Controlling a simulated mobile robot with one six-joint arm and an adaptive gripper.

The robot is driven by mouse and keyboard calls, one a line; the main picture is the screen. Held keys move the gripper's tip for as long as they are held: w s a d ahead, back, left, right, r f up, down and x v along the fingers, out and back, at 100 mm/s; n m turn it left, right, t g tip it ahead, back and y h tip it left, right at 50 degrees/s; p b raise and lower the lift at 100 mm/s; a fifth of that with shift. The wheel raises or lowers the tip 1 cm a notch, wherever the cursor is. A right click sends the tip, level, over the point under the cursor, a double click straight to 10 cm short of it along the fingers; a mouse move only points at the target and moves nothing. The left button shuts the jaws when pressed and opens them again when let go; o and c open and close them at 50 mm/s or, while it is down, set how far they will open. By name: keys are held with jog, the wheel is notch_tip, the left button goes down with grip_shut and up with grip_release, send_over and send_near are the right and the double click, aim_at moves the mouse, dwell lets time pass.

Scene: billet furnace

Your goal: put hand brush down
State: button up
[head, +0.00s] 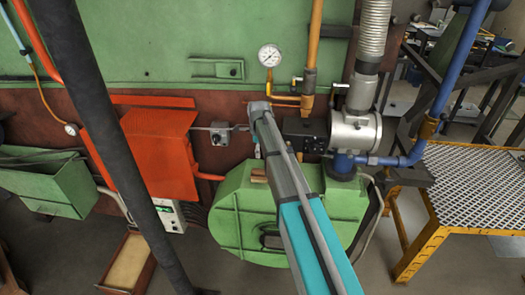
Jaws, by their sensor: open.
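My arm reaches up from the bottom of the head view, and its end bends down beside a small grey switch box. My gripper (257,153) is small in view, partly hidden behind the arm, and points down. It is open. A small brown block-like thing (258,175), which may be the hand brush, lies on top of the green blower housing (236,212) just below my gripper. Its far side and any bristles cannot be made out. I cannot tell whether the fingers touch it.
An orange-red box (155,150) stands left of the housing. A valve body (355,130) with pipes and a pressure gauge (269,55) are behind and right. A yellow-framed grating platform (475,185) is at the right. A wooden box (127,262) stands on the floor.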

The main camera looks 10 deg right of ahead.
jog(key=shift+r, duration=0.2)
dwell(0.6)
jog(key=shift+s, duration=0.1)
jog(key=s+d+n, duration=0.1)
jog(key=s+n, duration=2)
jog(key=s, duration=0.8)
jog(key=shift+d+n, duration=0.3)
notch_tip(320, 180, down, 18)
jog(key=b, duration=1.8)
jog(key=shift+f, duration=0.25)
